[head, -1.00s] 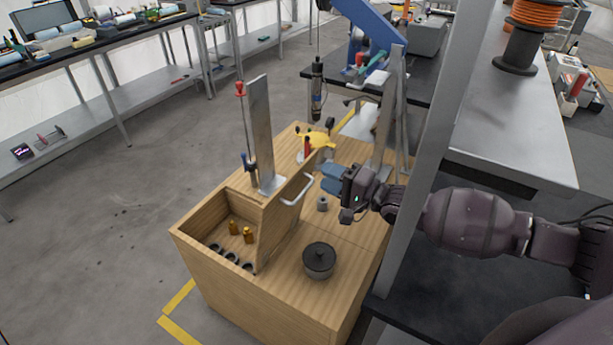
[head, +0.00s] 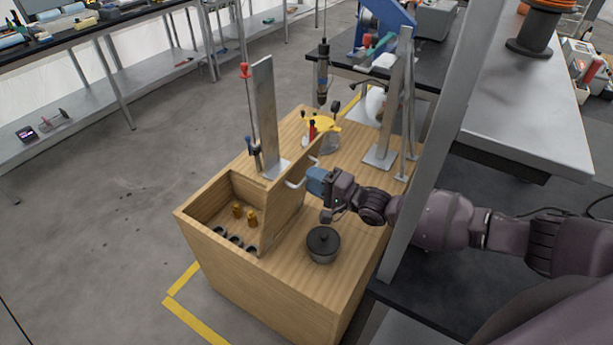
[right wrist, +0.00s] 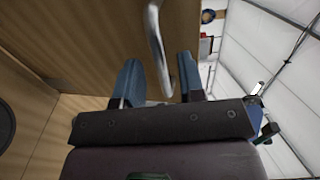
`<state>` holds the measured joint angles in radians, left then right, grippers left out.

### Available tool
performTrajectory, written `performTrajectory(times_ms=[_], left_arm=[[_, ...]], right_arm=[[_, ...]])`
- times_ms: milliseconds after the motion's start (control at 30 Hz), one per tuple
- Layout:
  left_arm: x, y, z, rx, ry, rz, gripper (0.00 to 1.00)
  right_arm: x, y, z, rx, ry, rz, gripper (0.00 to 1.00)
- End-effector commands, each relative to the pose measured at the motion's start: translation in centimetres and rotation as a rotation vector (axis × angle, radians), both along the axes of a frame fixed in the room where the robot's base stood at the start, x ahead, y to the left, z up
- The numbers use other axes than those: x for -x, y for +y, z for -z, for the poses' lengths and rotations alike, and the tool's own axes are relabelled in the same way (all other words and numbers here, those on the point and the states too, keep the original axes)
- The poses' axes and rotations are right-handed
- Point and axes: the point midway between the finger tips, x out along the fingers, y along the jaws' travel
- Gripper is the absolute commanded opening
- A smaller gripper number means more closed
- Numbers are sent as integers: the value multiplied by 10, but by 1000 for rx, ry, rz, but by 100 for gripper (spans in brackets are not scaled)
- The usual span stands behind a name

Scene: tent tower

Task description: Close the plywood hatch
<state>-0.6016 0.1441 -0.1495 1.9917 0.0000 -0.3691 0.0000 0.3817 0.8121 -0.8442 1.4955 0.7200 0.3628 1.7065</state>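The plywood hatch (head: 291,203) stands upright, open, along the right side of a compartment in the wooden box top (head: 350,185). A silver bar handle (head: 293,185) is on its right face. My right gripper (head: 310,180) is at this handle, its blue fingers pointing toward the hatch. In the right wrist view the handle (right wrist: 155,42) runs between the two spread fingers of the gripper (right wrist: 160,80), with the hatch's wood face (right wrist: 90,35) behind. The gripper is open around the handle; I cannot tell whether either finger touches it. My left gripper is not in view.
The open compartment (head: 208,212) holds brass pieces (head: 245,216) and several dark rings (head: 235,241). A black lidded pot (head: 323,245) stands right of the hatch, near my right gripper. A metal upright (head: 265,115) and a yellow tool (head: 322,123) are behind.

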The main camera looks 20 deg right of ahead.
Motion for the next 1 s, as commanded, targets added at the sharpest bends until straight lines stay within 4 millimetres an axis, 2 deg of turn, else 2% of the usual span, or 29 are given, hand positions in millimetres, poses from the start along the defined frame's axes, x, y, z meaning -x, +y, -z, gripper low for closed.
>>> performTrajectory(times_ms=[200, 567, 800, 1000], left_arm=[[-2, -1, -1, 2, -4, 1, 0], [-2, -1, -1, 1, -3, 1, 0], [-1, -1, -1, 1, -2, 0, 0], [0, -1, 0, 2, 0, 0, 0]], right_arm=[[-17, 12, -1, 1, -1, 1, 36], [-19, 15, 0, 1, 1, 1, 36], [-19, 15, 0, 1, 1, 1, 1], [-19, 15, 0, 1, 1, 1, 0]])
